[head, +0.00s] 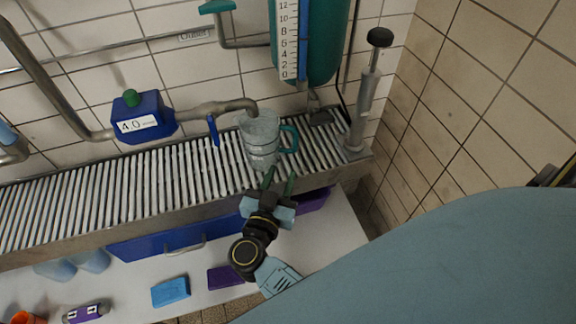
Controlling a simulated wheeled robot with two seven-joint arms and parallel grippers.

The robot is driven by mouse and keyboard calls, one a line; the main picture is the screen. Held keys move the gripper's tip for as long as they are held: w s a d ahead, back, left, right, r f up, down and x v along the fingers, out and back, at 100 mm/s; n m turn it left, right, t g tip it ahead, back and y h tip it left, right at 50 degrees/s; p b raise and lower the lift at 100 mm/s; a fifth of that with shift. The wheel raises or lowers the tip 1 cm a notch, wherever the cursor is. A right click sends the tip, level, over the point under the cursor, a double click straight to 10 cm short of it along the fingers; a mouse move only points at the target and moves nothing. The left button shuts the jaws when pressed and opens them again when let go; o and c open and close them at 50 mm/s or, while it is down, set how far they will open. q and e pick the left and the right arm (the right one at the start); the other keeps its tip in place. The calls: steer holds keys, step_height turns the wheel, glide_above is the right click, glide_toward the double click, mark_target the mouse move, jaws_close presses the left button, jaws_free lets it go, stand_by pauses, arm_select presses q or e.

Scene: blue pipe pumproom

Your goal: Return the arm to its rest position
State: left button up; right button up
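My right gripper (280,175) is in the middle of the head view, just in front of the slatted metal grate. Its two dark green fingers point up the picture, with a gap between them, and nothing shows in the gap. A clear jug (261,140) with a dark green handle (290,139) stands upright on the grate (120,185), under the end of a metal spout. The fingertips are just below the jug in the picture and look apart from it. My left gripper is not in view.
A gauge tank (325,45) and an upright metal post (364,100) stand behind and right. A blue meter box (143,118) sits on the pipe. Below the grate are a blue drawer (160,241), a blue block (171,291) and a purple block (225,277). A tiled wall closes the right.

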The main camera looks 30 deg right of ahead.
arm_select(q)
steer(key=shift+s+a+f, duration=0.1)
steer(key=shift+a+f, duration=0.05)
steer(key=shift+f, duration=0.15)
arm_select(e)
steer(key=shift+a+f, duration=0.1)
steer(key=shift+f, duration=0.25)
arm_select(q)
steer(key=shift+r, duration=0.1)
arm_select(e)
steer(key=shift+r, duration=0.15)
